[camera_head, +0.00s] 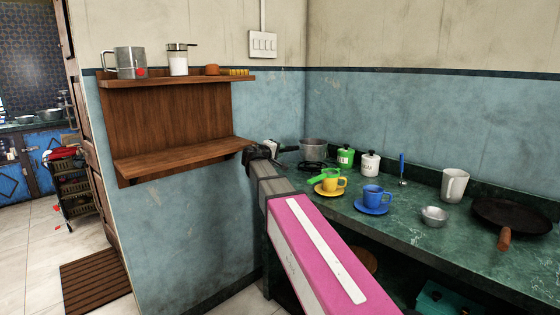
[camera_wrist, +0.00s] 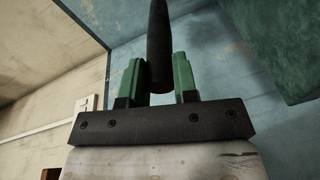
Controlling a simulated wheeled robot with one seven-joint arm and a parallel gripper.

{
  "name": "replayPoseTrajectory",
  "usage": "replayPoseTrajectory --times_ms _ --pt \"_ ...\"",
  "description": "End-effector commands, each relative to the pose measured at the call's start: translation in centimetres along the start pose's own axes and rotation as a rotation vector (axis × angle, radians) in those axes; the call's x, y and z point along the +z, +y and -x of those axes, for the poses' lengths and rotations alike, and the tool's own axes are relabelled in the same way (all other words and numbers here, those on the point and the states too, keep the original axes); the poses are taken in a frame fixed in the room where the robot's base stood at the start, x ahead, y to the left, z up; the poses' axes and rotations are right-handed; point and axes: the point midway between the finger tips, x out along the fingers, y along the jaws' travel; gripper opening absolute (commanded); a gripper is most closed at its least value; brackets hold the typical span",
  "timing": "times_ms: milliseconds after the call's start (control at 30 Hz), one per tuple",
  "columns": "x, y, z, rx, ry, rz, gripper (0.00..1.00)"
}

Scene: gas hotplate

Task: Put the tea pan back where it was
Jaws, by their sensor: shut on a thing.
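The tea pan (camera_head: 313,145) is a grey metal saucepan with a dark handle (camera_head: 288,149) pointing left, at the back left corner of the counter. In the head view my gripper (camera_head: 273,149) is at the end of that handle. In the wrist view the green fingers of my gripper (camera_wrist: 158,78) are on either side of the dark handle (camera_wrist: 158,40), shut on it. The black gas hotplate (camera_head: 317,165) shows just below the pan. I cannot tell whether the pan touches it. The pan's body is not seen in the wrist view.
Green and white canisters (camera_head: 370,163) stand right of the pan. A yellow cup (camera_head: 333,182), a blue cup (camera_head: 373,195), a metal bowl (camera_head: 434,216) and a flat black pan (camera_head: 511,216) are on the green counter (camera_head: 415,250). The wooden shelf's lower board (camera_head: 180,159) is clear.

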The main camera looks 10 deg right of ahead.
Motion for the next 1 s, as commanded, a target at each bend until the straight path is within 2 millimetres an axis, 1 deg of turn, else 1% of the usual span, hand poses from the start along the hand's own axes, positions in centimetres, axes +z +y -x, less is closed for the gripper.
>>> replayPoseTrajectory --times_ms 167,400,467,867,900,933,967,1000 --pt "0.2 -0.6 -0.3 0.002 0.000 0.003 0.00" --pt "0.9 -3.4 -0.5 0.002 0.000 0.005 0.00" --pt "1.0 -3.8 -0.5 0.002 0.000 0.003 0.00" --pt "1.1 -4.2 -0.6 0.003 0.000 0.003 0.00" --pt "1.1 -4.2 -0.6 0.000 -0.001 0.001 0.37" --pt "1.1 -4.2 -0.6 0.000 -0.001 0.001 0.47" --pt "1.1 -4.2 -0.6 0.000 -0.001 0.001 0.53" --pt "1.1 -4.2 -0.6 0.000 -0.001 0.001 0.53"
